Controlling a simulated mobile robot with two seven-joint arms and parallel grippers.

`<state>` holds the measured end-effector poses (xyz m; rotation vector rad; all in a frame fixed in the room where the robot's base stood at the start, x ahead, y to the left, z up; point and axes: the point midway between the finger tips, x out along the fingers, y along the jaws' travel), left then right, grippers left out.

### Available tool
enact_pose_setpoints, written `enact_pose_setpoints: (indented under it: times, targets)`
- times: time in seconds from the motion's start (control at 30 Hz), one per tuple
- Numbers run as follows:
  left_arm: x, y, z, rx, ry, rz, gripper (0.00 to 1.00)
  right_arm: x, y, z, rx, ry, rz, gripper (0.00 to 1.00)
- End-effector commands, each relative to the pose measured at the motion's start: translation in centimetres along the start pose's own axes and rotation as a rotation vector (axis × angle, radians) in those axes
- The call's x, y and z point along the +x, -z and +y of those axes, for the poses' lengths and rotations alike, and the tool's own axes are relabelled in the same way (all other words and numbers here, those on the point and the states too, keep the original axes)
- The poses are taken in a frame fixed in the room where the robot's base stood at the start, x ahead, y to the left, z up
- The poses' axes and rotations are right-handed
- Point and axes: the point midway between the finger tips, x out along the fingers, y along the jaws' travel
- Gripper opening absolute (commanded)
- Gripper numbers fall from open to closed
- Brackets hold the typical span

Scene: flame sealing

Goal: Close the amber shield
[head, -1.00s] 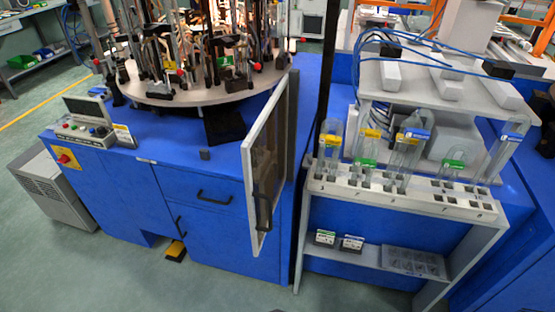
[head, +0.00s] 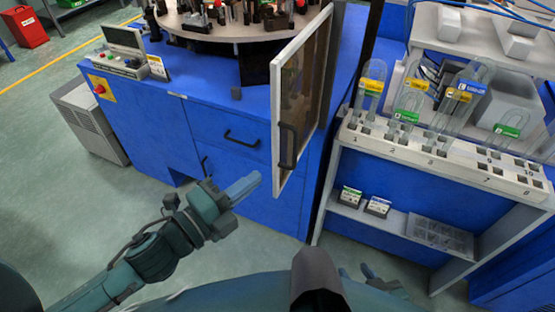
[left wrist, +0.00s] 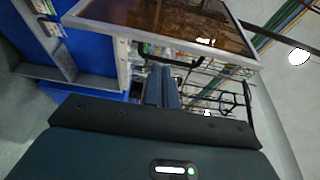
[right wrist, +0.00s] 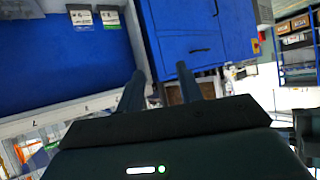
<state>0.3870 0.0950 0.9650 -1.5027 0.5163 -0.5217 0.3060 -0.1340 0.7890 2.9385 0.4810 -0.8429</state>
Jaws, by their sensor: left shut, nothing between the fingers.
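The amber shield (head: 306,80) is a pale-framed, tinted panel on the right of the blue machine. It stands swung out toward me, seen nearly edge-on, with a dark handle (head: 287,146) low on its near side. In the left wrist view the amber panel (left wrist: 175,22) fills the top, with its handle (left wrist: 188,61) under the frame edge. My left gripper (head: 246,187) is shut and empty, left of the shield's lower corner and apart from it. My right gripper (right wrist: 160,88) is open and empty; its fingers show low in the head view (head: 358,274), partly hidden.
The blue machine (head: 225,125) carries a round table (head: 235,27) with burners and a control box (head: 128,64). A white rack (head: 440,165) with numbered slots and glass tubes stands close on the shield's right.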

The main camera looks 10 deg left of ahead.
Motion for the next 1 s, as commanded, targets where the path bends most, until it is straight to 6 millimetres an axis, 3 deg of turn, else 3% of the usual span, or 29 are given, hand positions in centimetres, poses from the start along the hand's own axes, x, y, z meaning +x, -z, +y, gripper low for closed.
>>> enact_pose_setpoints:
  times: [0.2,0.4,0.6,1.0]
  targets:
    - [4.0,-0.1,-0.3,-0.003,0.003,-0.002,0.0,-0.4,0.4,0.2,0.005,-0.009,-0.011,0.36]
    - [6.7,-0.1,-0.1,-0.005,0.0,-0.002,0.0,-0.5,-0.2,0.4,0.01,-0.015,-0.032,0.36]
    - [7.6,0.0,0.0,-0.005,-0.002,-0.001,0.0,-0.5,-0.2,0.5,0.011,-0.018,-0.034,0.36]
    - [7.5,-0.2,0.1,-0.004,-0.003,0.004,0.0,-0.3,0.1,0.6,0.01,-0.02,-0.029,0.36]
